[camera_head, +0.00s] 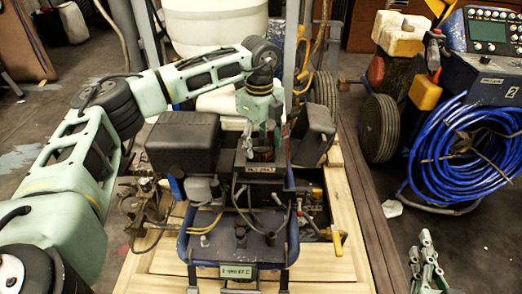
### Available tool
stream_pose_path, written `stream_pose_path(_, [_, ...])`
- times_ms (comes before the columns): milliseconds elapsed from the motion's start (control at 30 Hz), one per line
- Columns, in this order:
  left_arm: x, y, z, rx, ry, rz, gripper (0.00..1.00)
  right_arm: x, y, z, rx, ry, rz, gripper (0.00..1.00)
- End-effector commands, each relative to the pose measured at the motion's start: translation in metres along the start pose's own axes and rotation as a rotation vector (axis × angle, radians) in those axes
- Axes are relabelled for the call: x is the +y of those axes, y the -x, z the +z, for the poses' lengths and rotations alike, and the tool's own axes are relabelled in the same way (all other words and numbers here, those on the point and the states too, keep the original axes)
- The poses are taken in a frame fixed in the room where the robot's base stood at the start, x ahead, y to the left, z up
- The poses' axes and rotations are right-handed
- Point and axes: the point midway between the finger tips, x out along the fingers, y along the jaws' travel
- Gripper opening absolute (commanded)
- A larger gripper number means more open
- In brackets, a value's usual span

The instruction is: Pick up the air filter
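The line striper (238,238) stands on a wooden pallet in the middle of the view, with a dark engine on top. My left gripper (264,140) points down over the engine's middle, at a dark round part (262,154) just behind the labelled black box (258,180). This part may be the air filter, but I cannot tell for sure. The fingertips are small and partly hidden, so I cannot see whether they grip it. My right gripper (428,262) is low at the right edge, away from the machine, and its finger opening is unclear.
A large black box (183,142) sits left of my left gripper, and another dark part (313,135) sits to its right. Cables and hoses cross the machine's front. A cart with a coiled blue hose (460,150) stands at the right. The pallet (345,262) has bare boards.

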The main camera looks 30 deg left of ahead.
Motion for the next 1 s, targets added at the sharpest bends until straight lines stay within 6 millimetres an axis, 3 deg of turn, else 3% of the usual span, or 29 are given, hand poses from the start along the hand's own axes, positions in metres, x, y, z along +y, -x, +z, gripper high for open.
stream_pose_path(400, [0.000, 0.000, 0.000, 0.000, 0.000, 0.000, 0.18, 0.000, 0.000, 0.000, -0.002, 0.000, 0.001, 0.00])
stream_pose_path(767, [0.000, 0.006, 0.000, 0.000, 0.000, 0.000, 0.18, 0.001, 0.001, 0.002, -0.016, 0.000, 0.001, 0.00])
stream_pose_path(1000, [0.000, 0.031, 0.000, 0.001, 0.000, -0.001, 0.18, 0.005, 0.009, 0.035, -0.184, 0.002, 0.010, 0.00])
